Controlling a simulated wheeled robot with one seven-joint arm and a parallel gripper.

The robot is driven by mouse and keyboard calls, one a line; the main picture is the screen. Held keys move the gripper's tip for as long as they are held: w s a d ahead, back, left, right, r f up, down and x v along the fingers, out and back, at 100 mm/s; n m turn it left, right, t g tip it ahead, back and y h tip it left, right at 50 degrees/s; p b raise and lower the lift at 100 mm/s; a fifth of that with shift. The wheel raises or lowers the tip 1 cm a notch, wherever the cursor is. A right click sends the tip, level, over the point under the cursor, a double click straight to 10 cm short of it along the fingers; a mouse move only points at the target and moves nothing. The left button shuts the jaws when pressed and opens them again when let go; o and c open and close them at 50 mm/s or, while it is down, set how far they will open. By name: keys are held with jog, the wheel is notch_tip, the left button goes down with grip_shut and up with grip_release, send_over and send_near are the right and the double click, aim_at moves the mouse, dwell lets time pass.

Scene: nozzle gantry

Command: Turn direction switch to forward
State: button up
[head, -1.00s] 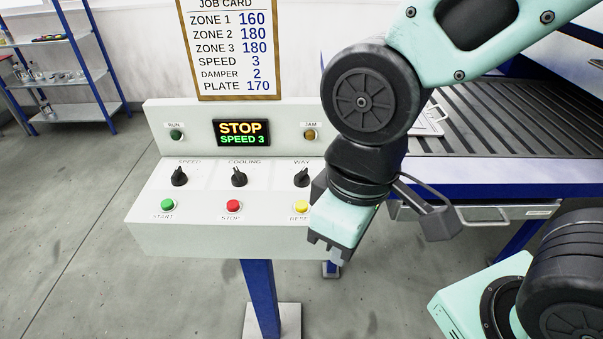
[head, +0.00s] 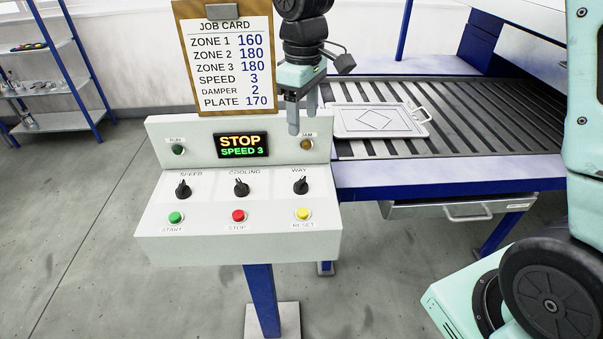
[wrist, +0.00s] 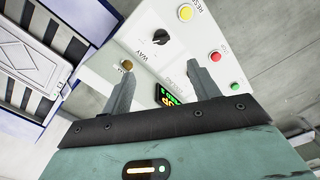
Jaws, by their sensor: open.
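The direction switch is the black knob under the WAY label (head: 300,186), at the right of the knob row on the white control panel (head: 237,250). It also shows in the wrist view (wrist: 161,37), beyond and between my fingertips. My gripper (head: 301,126) is above the panel's back right, over the JAM lamp, apart from the knob. In the wrist view its two fingers (wrist: 163,72) are spread with nothing between them. The display (head: 241,146) reads STOP, SPEED 3. The knob's exact pointing direction is too small to tell.
SPEED (head: 183,188) and COOLING (head: 241,187) knobs stand left of the switch. Green (head: 175,218), red (head: 238,216) and yellow (head: 303,214) buttons line the front. A job card (head: 227,60) rises behind. A plate (head: 375,121) lies on the slatted conveyor (head: 450,105) at right.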

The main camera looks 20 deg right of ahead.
aim_at(303, 181)
notch_tip(303, 181, down, 17)
jog(key=p, duration=0.3)
jog(key=shift+s+r, duration=0.1)
jog(key=shift+r, duration=0.05)
jog(key=c, duration=1)
